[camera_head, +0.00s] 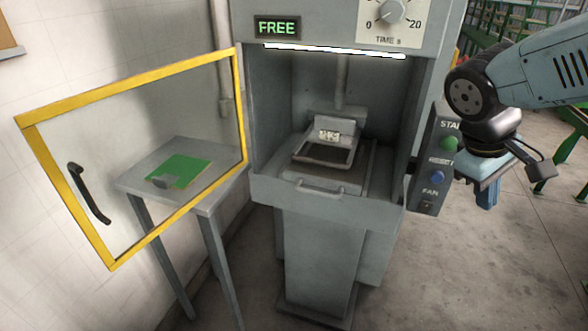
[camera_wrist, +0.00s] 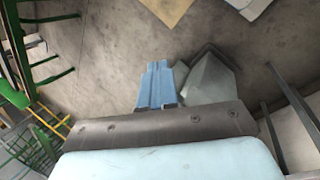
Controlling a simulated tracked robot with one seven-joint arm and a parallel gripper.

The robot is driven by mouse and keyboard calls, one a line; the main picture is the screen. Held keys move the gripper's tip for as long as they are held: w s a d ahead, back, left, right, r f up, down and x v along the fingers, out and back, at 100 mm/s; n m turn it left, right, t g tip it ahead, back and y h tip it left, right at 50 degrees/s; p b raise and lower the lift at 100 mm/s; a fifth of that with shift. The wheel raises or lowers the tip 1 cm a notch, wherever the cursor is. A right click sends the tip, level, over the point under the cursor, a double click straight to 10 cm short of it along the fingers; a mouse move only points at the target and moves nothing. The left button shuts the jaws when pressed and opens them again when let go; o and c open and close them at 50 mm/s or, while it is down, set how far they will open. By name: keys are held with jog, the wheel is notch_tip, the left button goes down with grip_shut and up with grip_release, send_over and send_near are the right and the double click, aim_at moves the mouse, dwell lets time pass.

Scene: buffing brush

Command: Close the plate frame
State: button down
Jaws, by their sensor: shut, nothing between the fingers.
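The plate frame (camera_head: 323,156) is a small grey rectangular frame inside the machine's open chamber in the head view. It looks tilted up from the grey base (camera_head: 330,178) below it, with its far side against a block carrying a small pale label (camera_head: 330,135). How far it is raised is hard to tell. My gripper (camera_head: 487,196) hangs outside the machine, to the right of the control panel and well apart from the frame. Its blue fingers are together and empty, pointing down; they also show in the wrist view (camera_wrist: 157,72). The frame is not in the wrist view.
The yellow-edged clear door (camera_head: 140,75) stands open to the left. Behind it, a grey side table (camera_head: 140,186) holds a green sheet (camera_head: 190,170). The chamber front is open above a low lip and handle (camera_head: 320,188). The control panel (camera_head: 432,165) juts out between my gripper and the chamber.

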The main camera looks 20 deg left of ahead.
jog(key=w+a+f+n+t+h, duration=0.3)
jog(key=a+n+t+h, duration=0.1)
jog(key=a+n, duration=0.35)
jog(key=w+a+f+n+t+h, duration=0.35)
jog(key=a+n, duration=0.25)
jog(key=a, duration=0.3)
jog(key=s+a+f+n+t+y, duration=0.25)
jog(key=a+n+t+y, duration=0.2)
jog(key=a, duration=0.25)
jog(key=s+a+f+n+t+y, duration=0.1)
jog(key=s+a+n+t+y, duration=0.2)
jog(key=a+n, duration=0.3)
jog(key=s+a+f+n+t+y, duration=0.2)
jog(key=s+a+n+t+y, duration=0.15)
jog(key=a, duration=0.45)
jog(key=w+r, duration=0.2)
jog(key=w, duration=1.2)
jog(key=shift+d+r, duration=0.2)
jog(key=shift+d, duration=0.05)
jog(key=shift+a+h, duration=0.1)
jog(key=shift+h, duration=0.15)
